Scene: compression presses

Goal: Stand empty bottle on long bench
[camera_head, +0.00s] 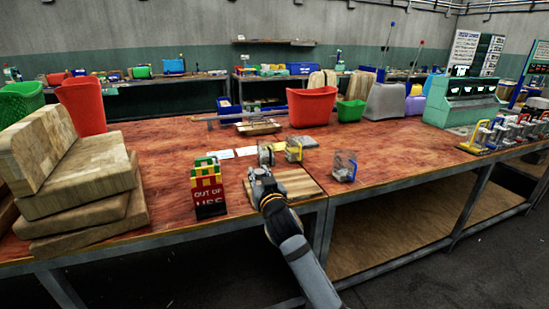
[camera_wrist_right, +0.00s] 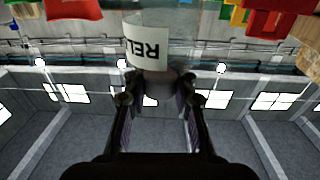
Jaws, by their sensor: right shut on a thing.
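My right gripper (camera_head: 259,176) reaches in over the front of the long bench (camera_head: 160,160), above the near side of a wooden board. It is shut on a clear bottle (camera_head: 266,154). In the right wrist view the bottle (camera_wrist_right: 158,35) is between the fingertips (camera_wrist_right: 155,88), with a white label reading "REL" upside down in that picture. The bottle looks roughly upright. I cannot tell whether its base touches the bench or hangs just above it, as the gripper partly hides it. My left gripper is not in view.
A clear jug with a yellow handle (camera_head: 293,150) and one with a blue handle (camera_head: 344,166) stand to the right. A red and yellow "out of use" sign (camera_head: 208,190) stands left. Stacked wooden blocks (camera_head: 75,192) fill the left end.

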